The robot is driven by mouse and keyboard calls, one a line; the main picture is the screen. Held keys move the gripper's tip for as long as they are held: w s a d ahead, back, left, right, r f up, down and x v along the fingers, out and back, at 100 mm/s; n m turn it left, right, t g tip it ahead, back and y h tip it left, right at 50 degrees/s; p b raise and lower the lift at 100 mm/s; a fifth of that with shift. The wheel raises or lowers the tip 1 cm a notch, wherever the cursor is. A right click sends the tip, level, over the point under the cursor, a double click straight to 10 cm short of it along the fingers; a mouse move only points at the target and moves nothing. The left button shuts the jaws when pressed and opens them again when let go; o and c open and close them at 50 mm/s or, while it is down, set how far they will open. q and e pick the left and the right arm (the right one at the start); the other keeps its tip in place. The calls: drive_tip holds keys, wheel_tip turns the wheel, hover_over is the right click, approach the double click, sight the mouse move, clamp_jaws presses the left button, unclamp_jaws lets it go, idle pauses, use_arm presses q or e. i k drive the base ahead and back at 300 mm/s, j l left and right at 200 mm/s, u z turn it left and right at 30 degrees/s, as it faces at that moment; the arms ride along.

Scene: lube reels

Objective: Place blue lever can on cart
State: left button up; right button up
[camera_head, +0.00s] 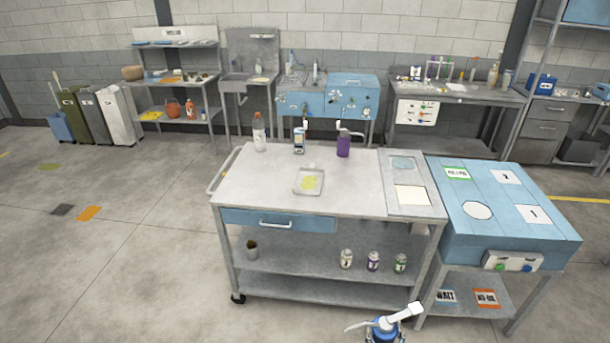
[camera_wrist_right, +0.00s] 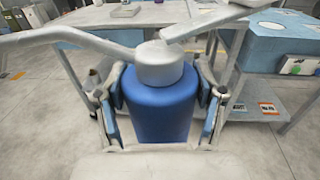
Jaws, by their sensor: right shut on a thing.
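The blue lever can (camera_head: 383,331) has a grey cap, a long spout and a lever. It shows at the bottom edge of the head view, in front of the cart, with its lower part cut off. My right gripper (camera_wrist_right: 160,118) is shut on its blue body (camera_wrist_right: 160,100), one finger on each side, in the right wrist view. The can looks upright. My left gripper is out of view.
The cart has a blue drawer (camera_head: 277,222) and a lower shelf with several small cans. A blue-topped station (camera_head: 510,238) adjoins its right side. Workbenches line the back wall.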

sight(290, 185)
drive_tip(key=i+l+u, duration=0.15)
drive_tip(key=i+u, duration=0.3)
drive_tip(key=i+l+u, duration=0.25)
drive_tip(key=i+u, duration=0.15)
drive_tip(key=i+l+u, duration=0.65)
drive_tip(key=l+u, duration=0.2)
